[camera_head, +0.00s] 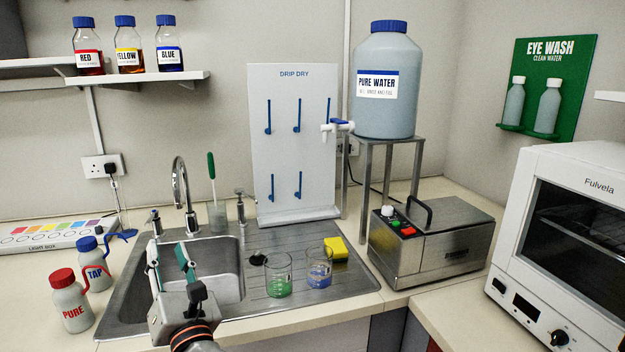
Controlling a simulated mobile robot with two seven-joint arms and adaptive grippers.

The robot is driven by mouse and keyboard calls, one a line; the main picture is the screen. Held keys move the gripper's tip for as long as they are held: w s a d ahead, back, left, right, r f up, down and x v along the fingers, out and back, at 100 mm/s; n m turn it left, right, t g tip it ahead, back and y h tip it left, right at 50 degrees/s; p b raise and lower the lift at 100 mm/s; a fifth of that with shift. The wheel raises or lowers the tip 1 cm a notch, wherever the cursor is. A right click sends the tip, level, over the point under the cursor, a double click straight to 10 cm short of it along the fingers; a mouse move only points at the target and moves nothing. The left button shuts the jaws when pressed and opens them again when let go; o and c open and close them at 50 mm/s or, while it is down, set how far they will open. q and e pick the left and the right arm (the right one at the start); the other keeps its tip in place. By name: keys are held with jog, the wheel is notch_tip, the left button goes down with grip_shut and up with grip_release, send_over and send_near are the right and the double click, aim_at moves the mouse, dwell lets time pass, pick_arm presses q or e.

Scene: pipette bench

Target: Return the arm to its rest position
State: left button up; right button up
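My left gripper (168,252) comes in from the bottom of the view and stands over the front left of the steel sink (228,296). Its two fingers point up and away, spread apart with nothing seen between them. The gripper body hides part of the sink's front edge. My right gripper and arm are not in view.
Two beakers, one with green (279,284) and one with blue (319,280), stand on the drainboard by a yellow sponge (336,249). Wash bottles, red-capped (70,305) and blue-capped (94,268), stand left of the gripper. The tap (182,190) rises behind it.

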pick_arm(q)
jog(key=s+d+f+m+h, duration=0.3)
jog(key=d+f+m+h, duration=0.15)
jog(key=f+m, duration=0.4)
jog(key=s+d+f+m+t+h, duration=0.1)
jog(key=s+d+f+m+h, duration=0.35)
jog(key=m, duration=0.75)
jog(key=s+d+f+m+h, duration=0.2)
jog(key=d+f+m+h, duration=0.1)
jog(key=f+m+h, duration=0.55)
jog(key=s+a+f+m+g+y, duration=0.1)
jog(key=s+f+m+g, duration=0.3)
jog(key=f, duration=0.7)
jog(key=s+a+f+m+g+y, duration=0.2)
jog(key=s+a+f+m+g, duration=0.1)
jog(key=s+f+m, duration=0.5)
notch_tip(320, 180, down, 4)
jog(key=s+g, duration=0.1)
jog(key=s, duration=0.1)
jog(key=shift+s+a, duration=0.15)
jog(key=shift+s, duration=0.25)
